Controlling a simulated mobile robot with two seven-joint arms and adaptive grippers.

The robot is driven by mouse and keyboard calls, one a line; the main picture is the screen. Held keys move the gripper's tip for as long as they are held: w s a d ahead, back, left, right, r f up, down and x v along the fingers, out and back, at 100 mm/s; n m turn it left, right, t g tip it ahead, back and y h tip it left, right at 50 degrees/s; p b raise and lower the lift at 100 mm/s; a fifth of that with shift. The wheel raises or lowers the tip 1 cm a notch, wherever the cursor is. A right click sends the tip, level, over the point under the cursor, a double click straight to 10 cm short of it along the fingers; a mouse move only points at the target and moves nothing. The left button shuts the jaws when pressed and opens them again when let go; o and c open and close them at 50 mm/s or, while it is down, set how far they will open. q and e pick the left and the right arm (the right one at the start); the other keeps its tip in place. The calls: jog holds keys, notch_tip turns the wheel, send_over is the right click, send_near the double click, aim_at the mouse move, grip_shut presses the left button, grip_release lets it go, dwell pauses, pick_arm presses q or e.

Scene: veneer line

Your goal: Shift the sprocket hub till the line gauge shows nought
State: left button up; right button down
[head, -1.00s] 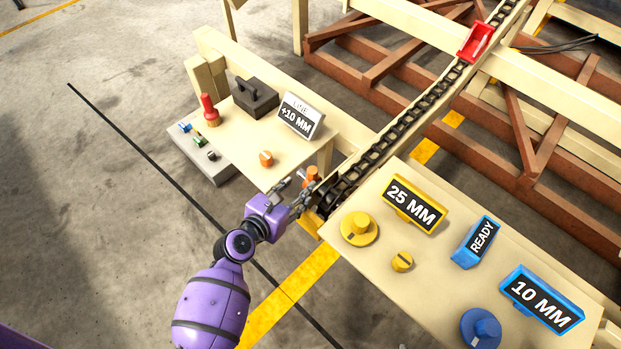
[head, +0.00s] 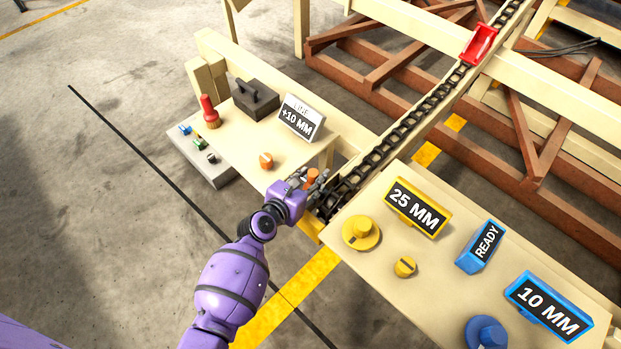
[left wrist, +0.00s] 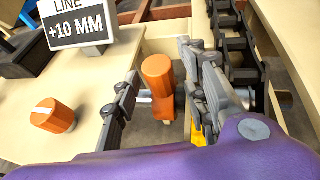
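The line gauge (head: 300,119) reads +10 MM, and it also shows in the left wrist view (left wrist: 76,22). The sprocket hub (head: 330,203) is the dark part at the near end of the chain, partly hidden by my left gripper (head: 310,186). An orange upright handle (left wrist: 157,76) stands beside the chain end; I cannot tell how it joins the hub. In the left wrist view my left gripper (left wrist: 160,72) is open, with one finger on each side of the handle and a visible gap to the left finger. My right gripper is out of view.
An orange knob (head: 266,160) sits on the left table near a black case (head: 256,98) and a red-handled tool (head: 209,110). The right table holds yellow 25 MM (head: 418,208), READY (head: 481,246) and blue 10 MM (head: 549,306) signs. A red tray (head: 480,44) is up the chain.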

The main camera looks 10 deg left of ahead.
pick_arm(q)
grip_shut()
jog(key=shift+w+a, duration=0.3)
jog(key=shift+a, duration=0.1)
jog(key=shift+o, duration=1)
grip_release()
jog(key=shift+s, duration=0.1)
